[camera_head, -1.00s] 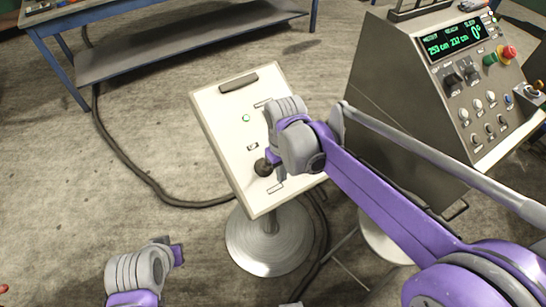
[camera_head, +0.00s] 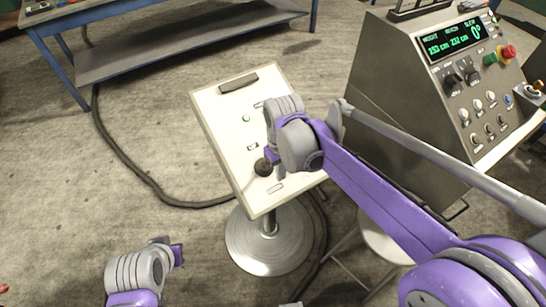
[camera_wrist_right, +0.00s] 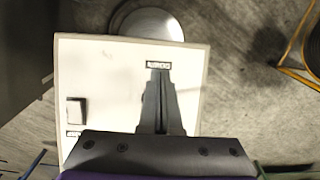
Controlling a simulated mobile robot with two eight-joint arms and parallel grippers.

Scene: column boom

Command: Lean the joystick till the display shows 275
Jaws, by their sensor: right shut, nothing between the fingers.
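The joystick has a dark round knob (camera_head: 263,167) and stands on the lower part of a white tilted panel (camera_head: 225,112) on a pedestal. My right gripper (camera_head: 271,156) is beside the knob in the head view, partly hidden by its own wrist. In the right wrist view its fingers (camera_wrist_right: 161,78) are shut and empty over the panel; the knob does not show there. The display (camera_head: 453,41) shows three green readings, about 253 cm, 232 cm and 0°; the small digits are hard to read. My left gripper (camera_head: 177,255) is at the lower left, away from the panel.
A grey console (camera_head: 395,90) with buttons and a red emergency stop (camera_head: 508,52) stands on the right. A blue-legged workbench (camera_head: 180,45) is at the upper left. A dark cable (camera_head: 125,155) runs over the floor. A round stool (camera_head: 385,240) is beside the pedestal.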

